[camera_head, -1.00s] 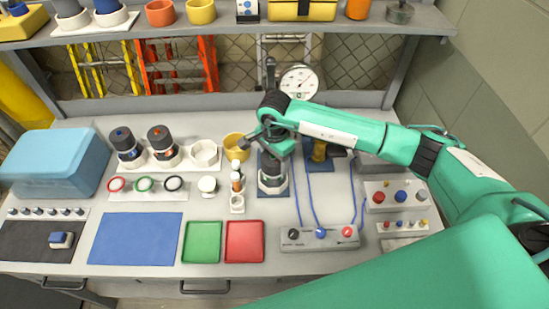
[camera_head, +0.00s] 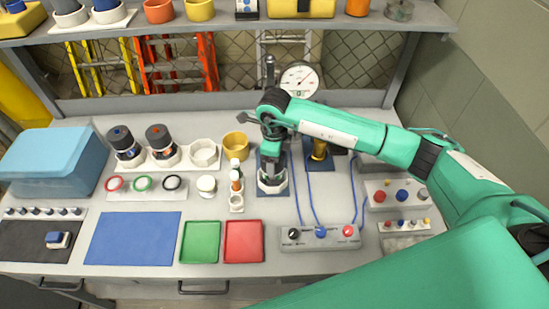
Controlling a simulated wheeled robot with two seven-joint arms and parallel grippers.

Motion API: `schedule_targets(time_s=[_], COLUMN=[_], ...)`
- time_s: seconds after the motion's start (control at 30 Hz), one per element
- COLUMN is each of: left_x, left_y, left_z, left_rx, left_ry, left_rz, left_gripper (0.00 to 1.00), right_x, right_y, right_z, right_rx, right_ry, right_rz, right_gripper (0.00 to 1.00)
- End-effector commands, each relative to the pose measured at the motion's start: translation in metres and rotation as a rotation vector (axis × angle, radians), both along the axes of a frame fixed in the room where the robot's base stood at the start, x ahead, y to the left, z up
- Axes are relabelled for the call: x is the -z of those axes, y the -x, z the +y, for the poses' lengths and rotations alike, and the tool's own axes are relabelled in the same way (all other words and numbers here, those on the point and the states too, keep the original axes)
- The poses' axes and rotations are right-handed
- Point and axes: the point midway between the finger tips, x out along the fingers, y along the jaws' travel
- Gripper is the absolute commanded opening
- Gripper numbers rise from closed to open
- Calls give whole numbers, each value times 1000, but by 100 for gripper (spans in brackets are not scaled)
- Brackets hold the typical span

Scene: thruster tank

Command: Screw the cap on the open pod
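My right arm reaches in from the right, and its gripper (camera_head: 271,153) points down into or just above a white ring-shaped holder (camera_head: 271,187) on a dark blue pad. The fingertips are partly hidden, so I cannot tell whether they are open or hold a cap. An open pod is not clearly visible there. Two dark pods, one with a blue mark (camera_head: 121,139) and one with an orange mark (camera_head: 159,139), stand upright in a white rack (camera_head: 150,168). The rack's third seat (camera_head: 204,153) is empty. My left gripper is not in view.
A dial gauge (camera_head: 299,79) stands behind my gripper. A yellow cup (camera_head: 235,146) and a stand of small bottles (camera_head: 236,200) are close on its left. A control box (camera_head: 320,238) with blue cables lies in front. Green (camera_head: 201,242) and red (camera_head: 244,242) trays are front left.

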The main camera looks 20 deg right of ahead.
Motion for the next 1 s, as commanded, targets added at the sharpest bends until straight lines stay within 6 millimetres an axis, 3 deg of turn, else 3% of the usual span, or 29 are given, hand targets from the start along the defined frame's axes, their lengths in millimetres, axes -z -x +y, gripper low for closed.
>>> schedule_targets(time_s=[0.4,0.73,0.77,0.87,1.0], left_x=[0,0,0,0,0], left_y=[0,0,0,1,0], left_z=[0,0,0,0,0], left_rx=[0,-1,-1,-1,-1], left_ry=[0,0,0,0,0], left_rz=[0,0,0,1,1], left_gripper=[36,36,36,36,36], right_x=[-2,-1,-1,-1,-1], right_y=[-3,-4,-4,-3,-2], right_z=[-2,-3,-3,-2,-1], right_rx=[450,507,507,506,503], right_ry=[0,1,1,1,1], right_rz=[-10,-10,-10,-9,-6], right_gripper=[45,45,67,86,90])
